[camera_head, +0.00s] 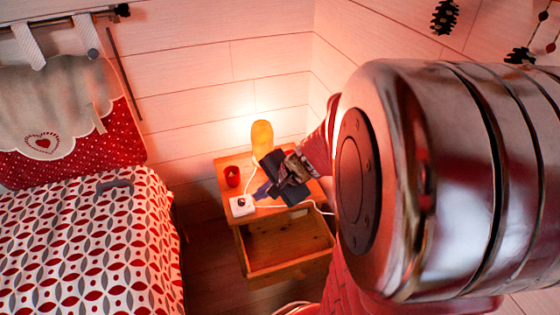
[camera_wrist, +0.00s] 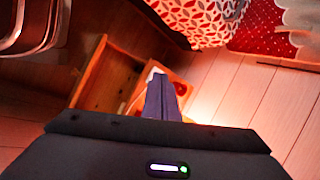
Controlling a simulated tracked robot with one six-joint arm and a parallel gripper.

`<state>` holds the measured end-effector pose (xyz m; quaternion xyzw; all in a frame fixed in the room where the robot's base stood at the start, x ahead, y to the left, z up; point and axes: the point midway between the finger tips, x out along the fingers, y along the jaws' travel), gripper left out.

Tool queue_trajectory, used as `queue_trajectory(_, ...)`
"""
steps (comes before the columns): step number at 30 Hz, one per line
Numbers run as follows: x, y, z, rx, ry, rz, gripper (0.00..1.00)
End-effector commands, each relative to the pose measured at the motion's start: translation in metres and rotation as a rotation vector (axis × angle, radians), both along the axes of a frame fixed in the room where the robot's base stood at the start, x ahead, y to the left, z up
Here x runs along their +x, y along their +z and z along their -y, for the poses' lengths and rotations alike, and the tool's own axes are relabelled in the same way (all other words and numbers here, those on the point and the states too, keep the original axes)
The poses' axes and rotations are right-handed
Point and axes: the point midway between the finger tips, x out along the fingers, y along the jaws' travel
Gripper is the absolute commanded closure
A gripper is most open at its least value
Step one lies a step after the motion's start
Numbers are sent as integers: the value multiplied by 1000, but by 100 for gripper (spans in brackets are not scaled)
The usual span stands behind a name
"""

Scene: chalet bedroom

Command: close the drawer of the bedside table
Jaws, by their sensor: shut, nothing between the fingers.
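The wooden bedside table (camera_head: 228,178) stands against the wall beside the bed. Its drawer (camera_head: 290,248) is pulled open toward the camera and looks mostly empty inside. The open drawer also shows in the wrist view (camera_wrist: 104,80), left of my fingers. My gripper (camera_head: 262,194) is shut and empty, in front of or above the tabletop in the head view. In the wrist view its closed fingers (camera_wrist: 160,90) point toward the table. I cannot tell whether they touch anything. My arm hides the right part of the table.
A yellow lamp (camera_head: 262,138), a red cup (camera_head: 232,176) and a white socket box (camera_head: 242,206) with a cable are on the tabletop. The bed (camera_head: 80,245) with a patterned cover is at left. Bare floor (camera_head: 208,262) shows between bed and table.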

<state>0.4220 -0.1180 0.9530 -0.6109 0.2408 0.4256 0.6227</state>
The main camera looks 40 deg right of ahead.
Motion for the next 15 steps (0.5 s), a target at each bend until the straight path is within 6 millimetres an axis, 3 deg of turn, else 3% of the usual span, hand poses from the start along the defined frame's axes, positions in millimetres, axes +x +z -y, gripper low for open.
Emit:
queue_trajectory(8,-2,-59,82,191,-425,-43,100)
queue_trajectory(15,-30,-118,152,338,-807,-84,100)
